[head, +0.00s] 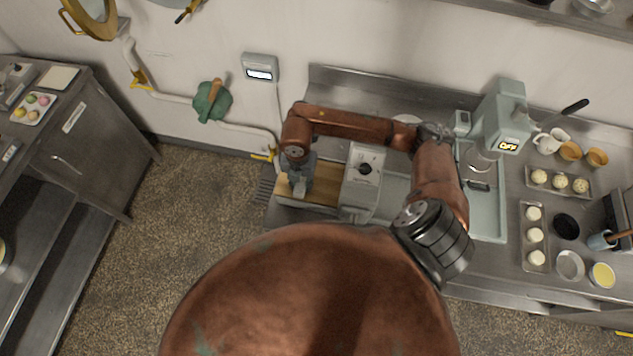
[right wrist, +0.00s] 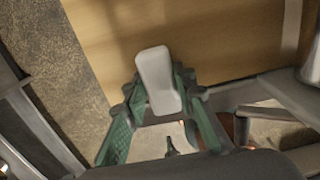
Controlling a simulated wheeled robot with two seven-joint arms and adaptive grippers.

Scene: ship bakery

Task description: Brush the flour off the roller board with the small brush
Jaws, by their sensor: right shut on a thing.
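The roller board (head: 322,192) is a light wooden board left of the white roller machine (head: 363,172) on the steel counter. It fills the top of the right wrist view (right wrist: 225,45). My right gripper (head: 298,183) is over the board's left part, pointing down. In the right wrist view its green fingers (right wrist: 158,105) are shut on a pale, rounded block, which I take as the small brush (right wrist: 155,72). Its bristles are hidden, and I cannot tell whether it touches the board. I cannot make out flour on the board. My left gripper is not in view.
A pale green mixer (head: 497,115) stands right of the roller machine. Trays of dough balls (head: 534,235) and small bowls (head: 569,265) crowd the counter's right side. A wall box with a display (head: 261,68) hangs behind the board. Open floor (head: 190,200) lies to the left.

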